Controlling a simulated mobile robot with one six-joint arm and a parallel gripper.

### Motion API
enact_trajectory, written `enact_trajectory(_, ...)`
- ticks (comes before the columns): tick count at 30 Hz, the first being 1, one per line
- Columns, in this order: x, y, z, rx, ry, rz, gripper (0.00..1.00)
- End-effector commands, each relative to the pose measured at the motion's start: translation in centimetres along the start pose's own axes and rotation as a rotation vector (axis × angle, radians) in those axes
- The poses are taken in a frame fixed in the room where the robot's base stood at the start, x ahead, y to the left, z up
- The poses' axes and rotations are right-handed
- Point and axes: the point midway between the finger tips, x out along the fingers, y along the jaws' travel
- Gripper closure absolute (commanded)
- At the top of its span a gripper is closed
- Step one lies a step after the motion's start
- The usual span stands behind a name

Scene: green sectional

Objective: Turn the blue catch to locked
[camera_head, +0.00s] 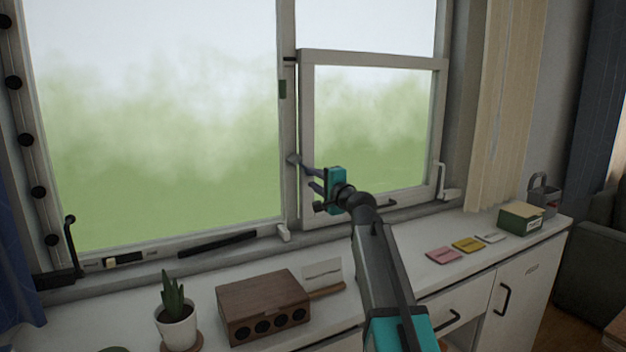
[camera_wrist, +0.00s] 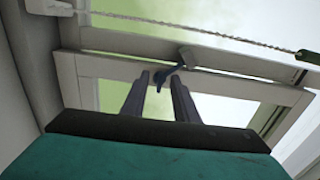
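The small dark blue catch (camera_wrist: 164,77) shows in the wrist view on the white window frame, beside a pale block (camera_wrist: 187,56). My gripper (camera_head: 308,175) is at the middle upright of the window in the head view, its fingers pointing left toward the frame. In the wrist view my gripper (camera_wrist: 161,76) has its two dark fingers apart, with the catch between or just beyond their tips. I see gaps beside the catch, and contact cannot be made out. In the head view I cannot tell the catch apart from the fingers and frame.
A cord crosses the wrist view with a dark green pull (camera_wrist: 308,57). On the sill below stand a potted plant (camera_head: 176,320), a wooden box (camera_head: 264,303) and a green box (camera_head: 520,218). Coloured cards (camera_head: 444,256) lie right of my arm. A white handle (camera_head: 441,181) is on the window's right.

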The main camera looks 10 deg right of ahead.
Motion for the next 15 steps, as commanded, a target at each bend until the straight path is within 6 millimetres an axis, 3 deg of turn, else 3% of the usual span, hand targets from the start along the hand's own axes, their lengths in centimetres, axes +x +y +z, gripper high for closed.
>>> enact_trajectory(15, -5.9, 0.1, 0.1, -0.001, 0.001, -0.001, 0.73)
